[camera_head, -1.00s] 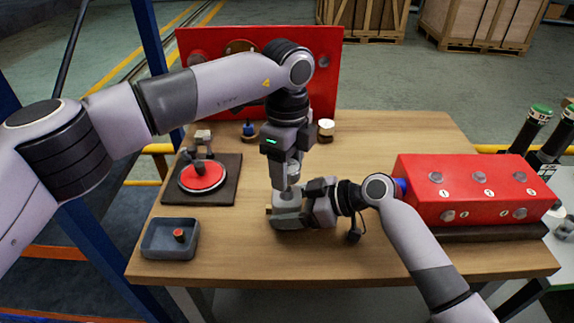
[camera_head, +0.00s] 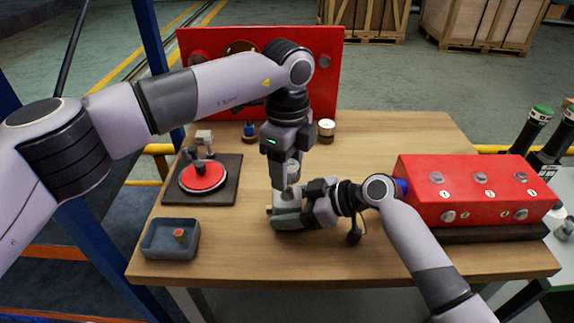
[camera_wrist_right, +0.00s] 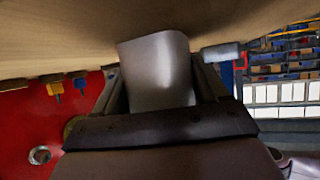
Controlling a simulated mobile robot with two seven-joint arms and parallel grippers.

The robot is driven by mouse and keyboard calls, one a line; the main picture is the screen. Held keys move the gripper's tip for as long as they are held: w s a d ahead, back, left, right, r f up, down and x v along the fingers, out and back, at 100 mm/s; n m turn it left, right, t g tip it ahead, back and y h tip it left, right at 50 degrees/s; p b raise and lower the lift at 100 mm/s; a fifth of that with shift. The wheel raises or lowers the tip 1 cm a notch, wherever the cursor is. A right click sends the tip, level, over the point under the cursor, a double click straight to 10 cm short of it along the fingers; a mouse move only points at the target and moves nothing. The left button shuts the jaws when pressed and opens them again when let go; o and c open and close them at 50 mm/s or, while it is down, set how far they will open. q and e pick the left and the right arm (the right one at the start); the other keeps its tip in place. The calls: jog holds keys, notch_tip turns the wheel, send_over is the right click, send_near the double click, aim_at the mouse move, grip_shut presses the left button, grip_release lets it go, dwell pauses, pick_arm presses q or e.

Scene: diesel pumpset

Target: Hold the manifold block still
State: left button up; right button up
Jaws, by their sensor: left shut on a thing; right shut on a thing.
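The manifold block (camera_head: 287,212) is a grey block resting on the wooden table near its middle. My right gripper (camera_head: 304,208) comes from the right and is shut on the block. In the right wrist view the smooth grey block (camera_wrist_right: 157,70) sits between the two fingers of the right gripper (camera_wrist_right: 160,100). My left gripper (camera_head: 286,186) points down from above and is shut on a small grey part at the top of the block. The fingers mostly hide that part, and I cannot tell its shape.
A grey tray (camera_head: 158,252) with a small red-topped piece (camera_head: 179,235) stands front left. A dark board with a red disc (camera_head: 203,177) lies behind it. A red box (camera_head: 465,197) stands right, a red panel (camera_head: 329,95) behind. The front middle of the table is clear.

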pick_arm(q)
jog(key=shift+f, duration=1.1)
jog(key=m, duration=0.6)
dwell(0.4)
jog(key=o, duration=1.2)
jog(key=n, duration=1.2)
